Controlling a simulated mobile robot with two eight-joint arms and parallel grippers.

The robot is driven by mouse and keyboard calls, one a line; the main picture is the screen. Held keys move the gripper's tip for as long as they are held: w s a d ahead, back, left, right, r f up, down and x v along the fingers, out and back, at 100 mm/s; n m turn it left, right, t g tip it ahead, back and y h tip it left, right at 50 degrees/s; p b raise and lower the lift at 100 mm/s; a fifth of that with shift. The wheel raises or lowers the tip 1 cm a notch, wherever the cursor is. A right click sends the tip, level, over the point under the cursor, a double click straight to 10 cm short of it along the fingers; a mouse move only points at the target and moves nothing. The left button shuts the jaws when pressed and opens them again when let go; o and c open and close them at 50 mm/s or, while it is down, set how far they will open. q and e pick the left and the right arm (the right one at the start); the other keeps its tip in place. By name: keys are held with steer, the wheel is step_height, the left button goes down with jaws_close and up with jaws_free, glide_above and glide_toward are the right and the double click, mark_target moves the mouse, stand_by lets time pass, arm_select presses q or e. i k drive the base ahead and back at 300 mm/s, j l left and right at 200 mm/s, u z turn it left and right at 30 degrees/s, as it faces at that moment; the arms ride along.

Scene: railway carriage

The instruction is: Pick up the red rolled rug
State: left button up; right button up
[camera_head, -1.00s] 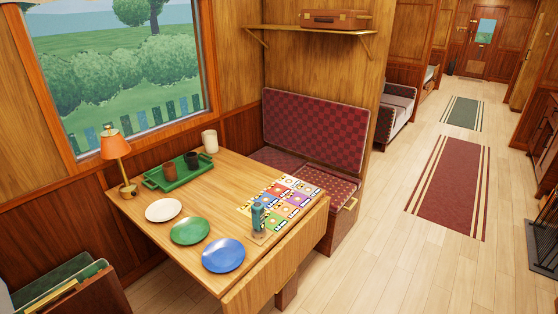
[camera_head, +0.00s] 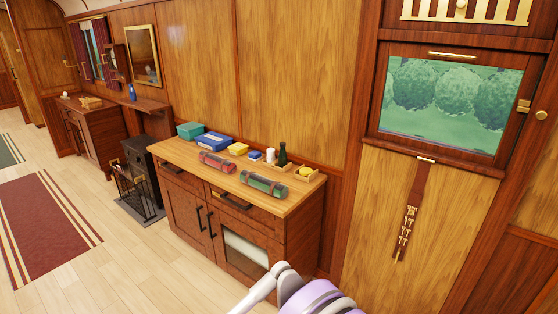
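The red rolled rug (camera_head: 217,163) lies on the wooden top of a cabinet (camera_head: 186,152), near its front edge, left of a similar green roll (camera_head: 264,185). Dark straps or bands show around the red roll. Part of one of my arms, white and lilac, shows at the bottom centre, well below and in front of the cabinet. Neither gripper is in view.
A teal box (camera_head: 190,130), a blue box (camera_head: 215,141), a yellow item (camera_head: 238,149), a dark green bottle (camera_head: 282,154) and a small wooden tray (camera_head: 307,172) stand behind the rolls. A black stove (camera_head: 139,163) with a fender stands left of the cabinet. Open floor lies in front.

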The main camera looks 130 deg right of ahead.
mark_target(228, 166)
steer(key=z, duration=3.8)
steer(key=i+j+z, duration=0.1)
steer(key=i, duration=0.45)
steer(key=i+j+z, duration=0.1)
steer(key=i+j, duration=0.15)
steer(key=i, duration=0.3)
steer(key=i+j, duration=0.25)
steer(key=i, duration=0.3)
steer(key=i+j+z, duration=0.15)
steer(key=i, duration=0.4)
steer(key=i+j+z, duration=0.1)
steer(key=i+j, duration=0.25)
steer(key=i, duration=0.2)
steer(key=i+j+z, duration=0.1)
steer(key=i+j, duration=0.25)
steer(key=i, duration=0.15)
